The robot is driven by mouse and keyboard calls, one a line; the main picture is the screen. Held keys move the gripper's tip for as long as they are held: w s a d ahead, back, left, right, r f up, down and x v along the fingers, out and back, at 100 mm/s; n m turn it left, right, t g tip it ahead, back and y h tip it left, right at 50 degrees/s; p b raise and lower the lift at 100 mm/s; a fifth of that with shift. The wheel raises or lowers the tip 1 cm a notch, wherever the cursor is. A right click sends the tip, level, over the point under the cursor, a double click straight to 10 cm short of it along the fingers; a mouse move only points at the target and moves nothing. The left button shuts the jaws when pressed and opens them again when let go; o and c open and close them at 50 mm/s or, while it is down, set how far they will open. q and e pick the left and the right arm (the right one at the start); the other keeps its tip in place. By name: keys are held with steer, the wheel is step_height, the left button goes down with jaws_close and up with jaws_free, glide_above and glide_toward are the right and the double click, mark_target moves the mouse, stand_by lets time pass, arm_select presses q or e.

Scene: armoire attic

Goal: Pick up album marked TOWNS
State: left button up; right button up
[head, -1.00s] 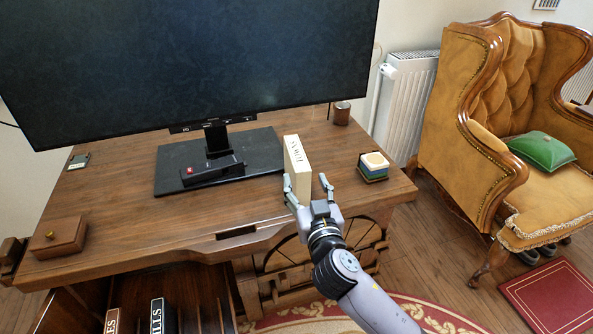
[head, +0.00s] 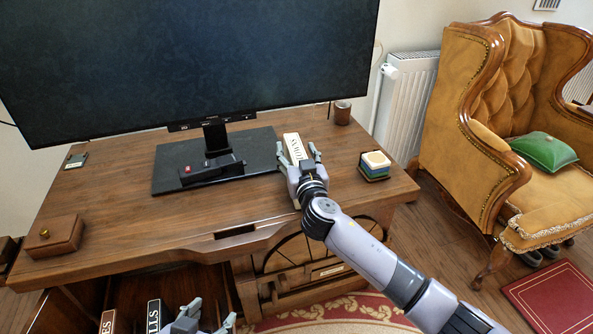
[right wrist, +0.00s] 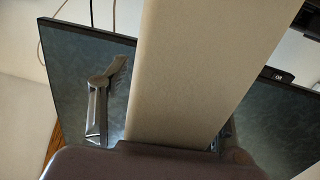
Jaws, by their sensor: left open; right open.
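The cream album marked TOWNS (head: 293,145) stands upright on the desk, just right of the monitor's base. My right gripper (head: 300,158) is open at its near end, with a finger on each side of the album. In the right wrist view the album (right wrist: 205,70) fills the middle, and one finger (right wrist: 100,95) shows to its left; the other is mostly hidden behind it. I cannot tell whether the fingers touch it. My left gripper (head: 205,315) is open and empty at the bottom edge, in front of the desk by the drawer with albums.
The monitor (head: 200,60) stands on a black base (head: 170,170) left of the album. A stack of coasters (head: 374,166) and a brown cup (head: 342,112) are to the right. A wooden box (head: 52,236) sits far left. Other albums (head: 153,316) stand in the open drawer below.

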steer(key=shift+c, duration=0.4)
jaws_close()
stand_by(0.4)
steer(key=shift+r, duration=0.1)
